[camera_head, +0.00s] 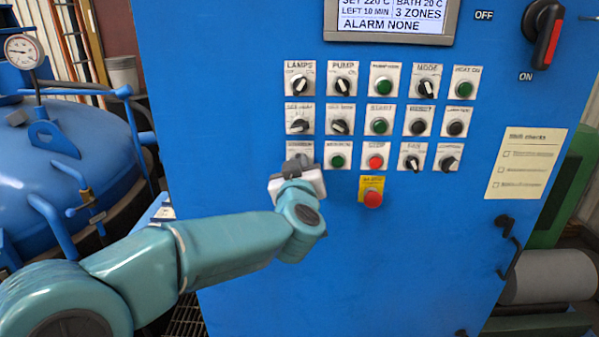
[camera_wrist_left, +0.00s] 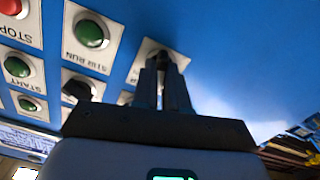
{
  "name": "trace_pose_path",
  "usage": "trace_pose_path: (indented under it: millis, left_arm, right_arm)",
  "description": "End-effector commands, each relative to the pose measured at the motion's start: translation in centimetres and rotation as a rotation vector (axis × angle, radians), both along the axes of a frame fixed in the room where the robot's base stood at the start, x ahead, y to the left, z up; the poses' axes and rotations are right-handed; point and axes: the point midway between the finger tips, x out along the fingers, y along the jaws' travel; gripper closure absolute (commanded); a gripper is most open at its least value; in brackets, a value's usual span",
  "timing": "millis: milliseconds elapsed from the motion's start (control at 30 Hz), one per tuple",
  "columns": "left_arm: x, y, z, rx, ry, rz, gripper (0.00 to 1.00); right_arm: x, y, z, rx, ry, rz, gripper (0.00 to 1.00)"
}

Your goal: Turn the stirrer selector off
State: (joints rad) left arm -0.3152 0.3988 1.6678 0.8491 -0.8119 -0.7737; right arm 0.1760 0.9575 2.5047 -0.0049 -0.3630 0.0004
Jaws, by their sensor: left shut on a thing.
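The stirrer selector (camera_head: 300,146) is the leftmost control in the lowest row of labelled controls on the blue cabinet. In the head view my left gripper (camera_head: 298,164) covers its knob, and only the upper part of its label plate shows. In the left wrist view the selector's dark knob (camera_wrist_left: 166,56) sits between the tips of my left gripper (camera_wrist_left: 161,66), whose fingers are shut on it. The knob's pointer direction is hidden. My right gripper is in neither view.
A green STIR RUN button (camera_head: 337,161) is just right of the selector. The red stop button (camera_head: 375,162) and a red mushroom button on yellow (camera_head: 373,198) are farther right. Other knobs and buttons sit close above. The panel below is clear. A blue vessel (camera_head: 60,150) stands left.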

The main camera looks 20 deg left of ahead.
Motion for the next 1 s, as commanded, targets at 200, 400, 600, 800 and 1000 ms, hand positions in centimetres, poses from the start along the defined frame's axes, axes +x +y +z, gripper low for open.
trace_pose_path:
  millis: [200, 400, 600, 800, 1000]
  left_arm:
    - [-0.03, 0.06, 0.00, -0.131, -0.041, 0.000, 1.00]
    - [-0.04, 0.09, 0.09, -0.203, -0.062, 0.000, 1.00]
    - [-0.04, 0.13, 0.13, -0.235, -0.072, 0.001, 1.00]
    - [-0.04, 0.13, 0.16, -0.242, -0.074, 0.001, 1.00]
    - [-0.04, 0.14, 0.15, -0.243, -0.074, 0.001, 1.00]
  right_arm:
    - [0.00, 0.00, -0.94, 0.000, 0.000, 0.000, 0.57]
    - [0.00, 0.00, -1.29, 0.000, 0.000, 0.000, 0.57]
    - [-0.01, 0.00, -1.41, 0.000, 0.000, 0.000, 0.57]
    - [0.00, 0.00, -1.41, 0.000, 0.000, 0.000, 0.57]
    - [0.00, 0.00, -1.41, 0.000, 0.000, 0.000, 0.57]
